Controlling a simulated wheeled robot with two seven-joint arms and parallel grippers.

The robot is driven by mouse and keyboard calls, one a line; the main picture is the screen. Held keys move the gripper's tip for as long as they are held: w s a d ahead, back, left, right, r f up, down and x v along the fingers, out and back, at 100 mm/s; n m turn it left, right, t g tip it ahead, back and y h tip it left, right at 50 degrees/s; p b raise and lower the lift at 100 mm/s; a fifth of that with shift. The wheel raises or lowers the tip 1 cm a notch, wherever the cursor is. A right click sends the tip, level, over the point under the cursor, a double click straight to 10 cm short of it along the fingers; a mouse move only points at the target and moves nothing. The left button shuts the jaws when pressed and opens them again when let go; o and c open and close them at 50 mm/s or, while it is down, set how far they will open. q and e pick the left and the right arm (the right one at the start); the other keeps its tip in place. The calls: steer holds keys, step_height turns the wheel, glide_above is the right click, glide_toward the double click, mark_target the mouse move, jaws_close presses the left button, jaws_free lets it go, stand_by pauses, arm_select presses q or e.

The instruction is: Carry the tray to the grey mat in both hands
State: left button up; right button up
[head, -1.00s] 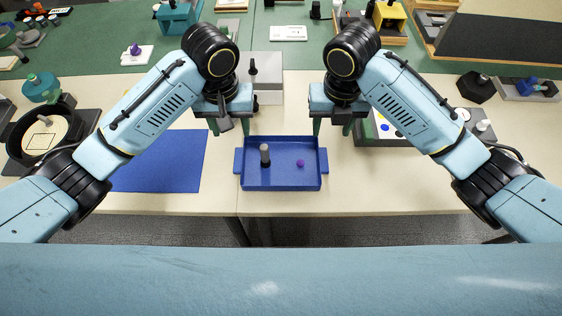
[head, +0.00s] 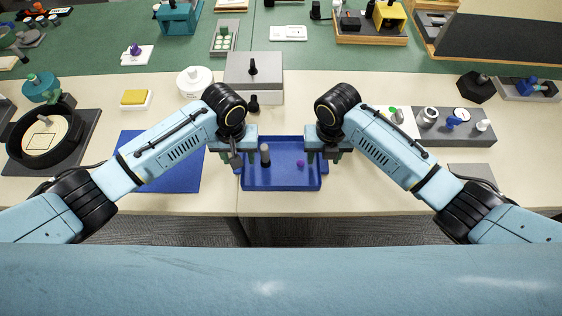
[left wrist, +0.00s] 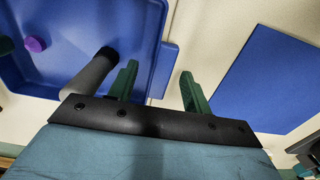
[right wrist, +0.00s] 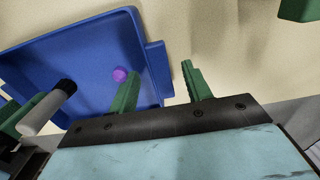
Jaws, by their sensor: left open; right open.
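The blue tray (head: 281,184) lies on the table at the middle front, holding a grey cylinder with a black end (head: 265,154) and a small purple piece (head: 300,163). My left gripper (head: 237,157) is at the tray's left end, open; in the left wrist view its fingers (left wrist: 158,72) stand on either side of the end wall and handle (left wrist: 168,58). My right gripper (head: 323,156) is open at the right end, its fingers (right wrist: 160,70) likewise either side of the handle (right wrist: 157,58). Contact cannot be told. The grey mat (head: 474,171) lies at the right, partly behind my right arm.
A blue mat (head: 180,184) lies left of the tray, partly under my left arm. A grey box (head: 240,70) stands behind the tray. A grey holder with several pieces (head: 455,137) stands behind the grey mat. The table's front edge is close to the tray.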

arm_select(q)
steer(key=shift+c, duration=0.4)
arm_select(e)
steer(key=shift+c, duration=0.4)
arm_select(q)
jaws_close()
arm_select(e)
jaws_close()
arm_select(q)
steer(key=shift+r, duration=0.15)
arm_select(e)
steer(key=shift+r, duration=0.15)
